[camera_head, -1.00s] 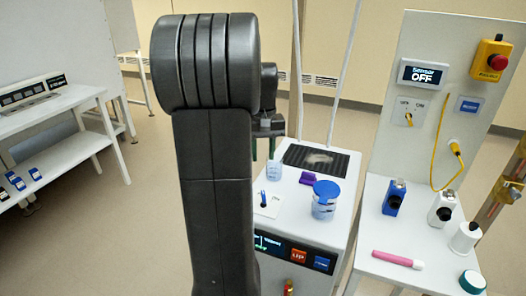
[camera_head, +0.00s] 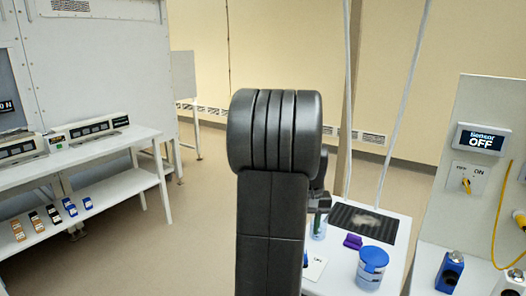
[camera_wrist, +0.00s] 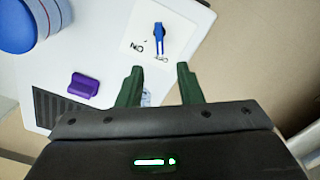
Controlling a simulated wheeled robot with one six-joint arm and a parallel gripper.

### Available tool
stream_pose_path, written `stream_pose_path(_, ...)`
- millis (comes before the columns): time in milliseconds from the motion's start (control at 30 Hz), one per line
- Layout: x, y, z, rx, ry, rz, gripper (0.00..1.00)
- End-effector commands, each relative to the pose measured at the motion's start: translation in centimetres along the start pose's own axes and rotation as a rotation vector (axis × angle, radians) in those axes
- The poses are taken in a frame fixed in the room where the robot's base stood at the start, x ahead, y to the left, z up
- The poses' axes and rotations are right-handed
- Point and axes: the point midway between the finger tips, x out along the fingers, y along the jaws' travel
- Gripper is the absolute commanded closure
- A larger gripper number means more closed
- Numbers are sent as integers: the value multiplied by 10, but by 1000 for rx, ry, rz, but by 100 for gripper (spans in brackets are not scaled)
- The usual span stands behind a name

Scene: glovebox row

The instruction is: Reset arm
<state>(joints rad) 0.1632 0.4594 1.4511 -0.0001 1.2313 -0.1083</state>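My gripper (camera_wrist: 160,85) shows in the wrist view with its two green fingers apart and nothing between them. It hangs above the edge of a white bench (camera_wrist: 100,20), near a white switch plate with a blue lever (camera_wrist: 158,38) marked ON and OFF. In the head view my dark arm stands upright in the middle and hides part of the bench (camera_head: 385,240). The gripper end is mostly hidden behind the arm there, and its fingers are hard to make out.
On the bench are a blue-lidded jar (camera_head: 371,268), a purple piece (camera_head: 352,241), a clear beaker (camera_head: 318,226) and a dark grille (camera_head: 365,222). A panel reading "Sensor OFF" (camera_head: 481,140) stands at the right. A white shelf table (camera_head: 100,145) stands left, with open floor between.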

Motion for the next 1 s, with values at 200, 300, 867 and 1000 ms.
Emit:
stream_pose_path(200, 45, 0, 1, 0, -4, -1, 67)
stream_pose_path(300, 61, 0, 1, 0, -4, -1, 67)
stream_pose_path(867, 84, 0, 0, 15, 0, 0, 67)
stream_pose_path(1000, 83, 0, 0, 12, 1, 0, 67)
